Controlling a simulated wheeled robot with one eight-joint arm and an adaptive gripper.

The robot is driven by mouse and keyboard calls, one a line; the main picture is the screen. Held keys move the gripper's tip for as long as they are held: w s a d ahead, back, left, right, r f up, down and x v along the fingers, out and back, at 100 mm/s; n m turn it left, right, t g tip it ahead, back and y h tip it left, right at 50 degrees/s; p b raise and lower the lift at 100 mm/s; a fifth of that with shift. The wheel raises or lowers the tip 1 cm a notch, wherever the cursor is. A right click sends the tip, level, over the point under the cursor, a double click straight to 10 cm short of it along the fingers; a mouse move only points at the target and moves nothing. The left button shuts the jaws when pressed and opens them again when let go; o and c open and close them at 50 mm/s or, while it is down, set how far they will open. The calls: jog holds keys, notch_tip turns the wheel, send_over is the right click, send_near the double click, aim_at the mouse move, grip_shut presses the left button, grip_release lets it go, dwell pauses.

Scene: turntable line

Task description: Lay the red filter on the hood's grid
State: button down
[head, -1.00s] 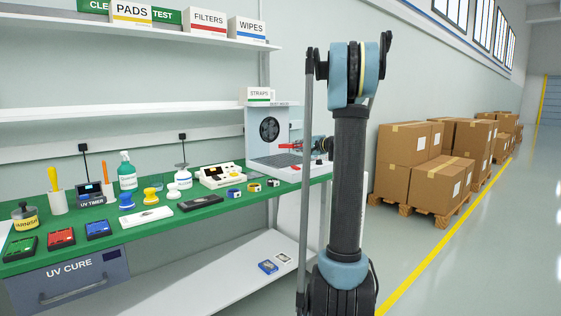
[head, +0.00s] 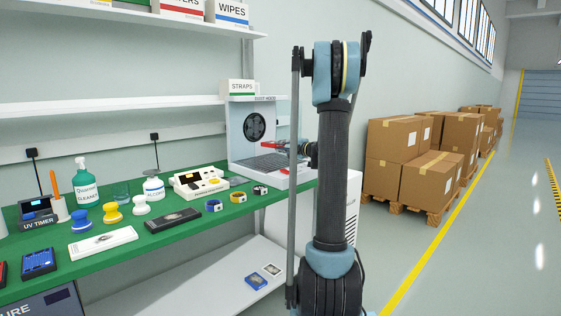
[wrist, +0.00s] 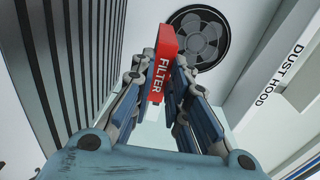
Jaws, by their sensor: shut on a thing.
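In the head view the filter (head: 270,144) shows as a thin red strip above the hood's grid. The dust hood (head: 238,130) is a pale open box with a round black fan at the back. Its grid (head: 262,162) is dark and slatted, bare where I see it, and also shows at left in the wrist view (wrist: 48,60). My gripper (wrist: 160,82) is shut on the filter, apart from the grid; the arm partly hides it in the head view.
A small red part (head: 284,171) is on the hood's front edge. A white device (head: 200,183), watch-like items and bottles crowd the green bench (head: 120,258) left of the hood.

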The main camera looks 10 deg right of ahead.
aim_at(301, 170)
jog(key=shift+s+d+f, duration=0.1)
jog(key=shift+f, duration=1.25)
jog(key=shift+d+f, duration=0.1)
jog(key=shift+f, duration=1.25)
jog(key=shift+s+f, duration=0.2)
jog(key=shift+f, duration=0.1)
jog(key=shift+s, duration=0.2)
jog(key=c, duration=1.8)
grip_release()
jog(key=shift+f, duration=0.1)
jog(key=shift+w+r, duration=0.25)
jog(key=shift+r, duration=0.15)
jog(key=v, duration=1.2)
